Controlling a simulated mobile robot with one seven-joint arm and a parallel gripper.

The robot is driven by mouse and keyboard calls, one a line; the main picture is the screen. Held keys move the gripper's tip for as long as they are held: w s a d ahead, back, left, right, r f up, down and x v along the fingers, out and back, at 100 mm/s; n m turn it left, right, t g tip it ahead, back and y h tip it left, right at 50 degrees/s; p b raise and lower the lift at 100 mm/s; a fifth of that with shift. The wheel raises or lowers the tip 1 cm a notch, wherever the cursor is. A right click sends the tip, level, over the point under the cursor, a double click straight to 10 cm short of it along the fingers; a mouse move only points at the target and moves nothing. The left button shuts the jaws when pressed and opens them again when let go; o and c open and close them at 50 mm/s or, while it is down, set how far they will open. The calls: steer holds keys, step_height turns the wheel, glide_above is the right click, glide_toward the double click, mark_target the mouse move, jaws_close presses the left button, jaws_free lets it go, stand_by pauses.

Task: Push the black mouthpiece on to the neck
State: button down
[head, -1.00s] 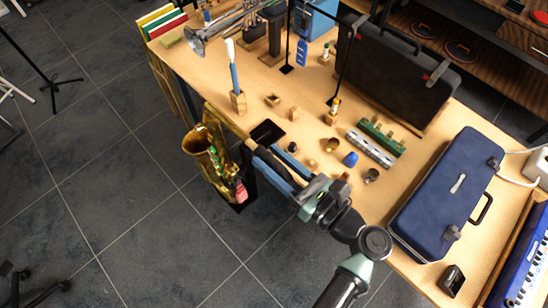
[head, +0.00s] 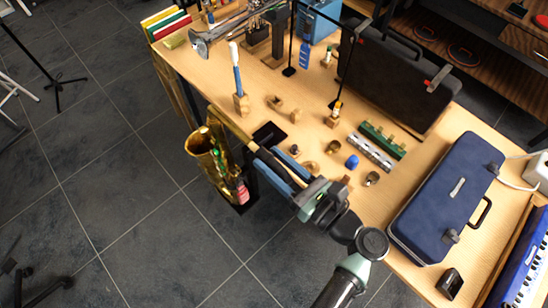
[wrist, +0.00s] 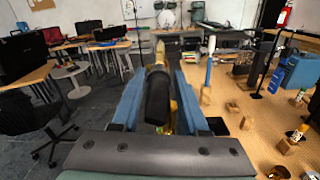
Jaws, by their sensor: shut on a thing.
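My gripper (head: 266,158) is shut on the black mouthpiece (wrist: 158,98), which lies lengthwise between the two blue fingers in the wrist view. The brass saxophone (head: 207,160) stands upright at the table's near left edge, its bell to the left. A tan and gold neck (head: 230,124) slopes from the top of the saxophone toward my fingertips. In the wrist view a tan end (wrist: 157,62) shows in line with the mouthpiece, just beyond it. I cannot tell how far the neck sits inside the mouthpiece. The fingers hide part of the mouthpiece in the head view.
The wooden table (head: 385,195) carries small wooden blocks and parts beyond my gripper. A blue paintbrush-like stick (head: 238,75) stands in a wooden holder. A blue case (head: 447,200) lies right, a dark case (head: 395,80) behind. Open floor (head: 120,215) lies left.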

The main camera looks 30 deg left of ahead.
steer(key=shift+x, duration=0.95)
stand_by(1.0)
steer(key=c, duration=0.9)
jaws_free()
steer(key=shift+r, duration=0.1)
steer(key=o, duration=0.6)
steer(key=shift+a, duration=0.15)
steer(key=shift+c, duration=0.2)
steer(key=shift+c, duration=1.4)
